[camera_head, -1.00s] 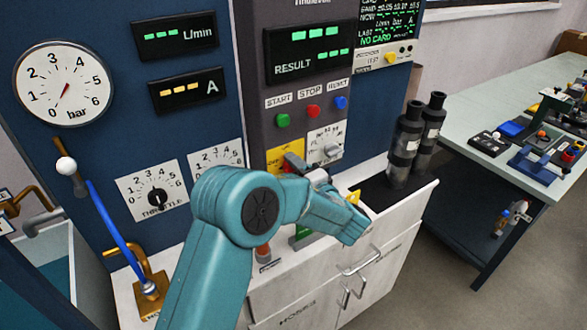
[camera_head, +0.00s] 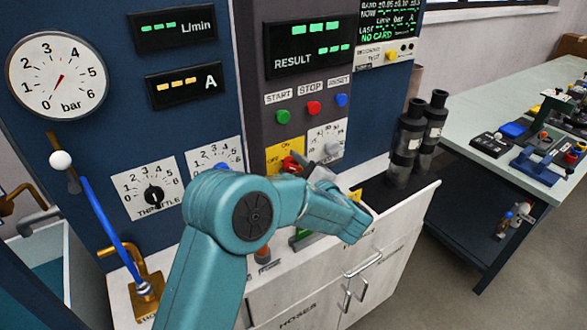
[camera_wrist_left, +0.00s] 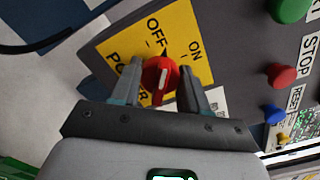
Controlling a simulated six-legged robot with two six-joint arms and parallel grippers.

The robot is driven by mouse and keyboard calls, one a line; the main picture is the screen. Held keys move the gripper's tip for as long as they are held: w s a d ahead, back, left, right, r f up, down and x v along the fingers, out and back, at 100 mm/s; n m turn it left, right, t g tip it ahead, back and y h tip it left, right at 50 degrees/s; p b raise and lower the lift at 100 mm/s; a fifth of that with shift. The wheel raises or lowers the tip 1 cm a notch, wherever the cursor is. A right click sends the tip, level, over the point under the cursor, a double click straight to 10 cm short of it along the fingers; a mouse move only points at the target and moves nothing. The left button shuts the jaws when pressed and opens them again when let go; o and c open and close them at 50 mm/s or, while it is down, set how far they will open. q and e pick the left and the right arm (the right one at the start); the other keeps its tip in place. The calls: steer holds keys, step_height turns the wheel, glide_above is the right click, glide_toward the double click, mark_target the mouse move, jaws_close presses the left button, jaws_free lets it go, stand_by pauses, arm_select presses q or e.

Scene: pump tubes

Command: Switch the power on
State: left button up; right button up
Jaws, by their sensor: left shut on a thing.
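The red power switch (camera_wrist_left: 160,76) is a round knob on a yellow plate (camera_wrist_left: 112,46) marked OFF, ON and POWER. In the left wrist view my left gripper (camera_wrist_left: 161,86) has one finger on each side of the knob and is shut on it. The knob's ridge, with a white line, seems to lie roughly towards the OFF mark. In the head view the red switch (camera_head: 291,164) shows beyond my teal left arm, partly covered by it, on the yellow plate (camera_head: 276,155). My right gripper is not in view.
Green (camera_head: 284,117), red (camera_head: 314,108) and blue (camera_head: 341,100) buttons sit above the switch. A dial (camera_head: 328,146) is right of it.

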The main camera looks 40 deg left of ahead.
arm_select(q)
steer(key=m+p, duration=0.1)
steer(key=m, duration=0.3)
steer(key=shift+m, duration=0.3)
steer(key=m+p, duration=0.2)
steer(key=m, duration=0.3)
steer(key=shift+m, duration=0.7)
steer(key=o, duration=1.1)
steer(key=shift+c, duration=0.2)
steer(key=b+v, duration=0.2)
steer(key=v, duration=1.4)
steer(key=shift+b, duration=0.3)
steer(key=shift+s+d+f, duration=0.1)
steer(key=shift+s+d, duration=0.05)
steer(key=shift+d, duration=0.1)
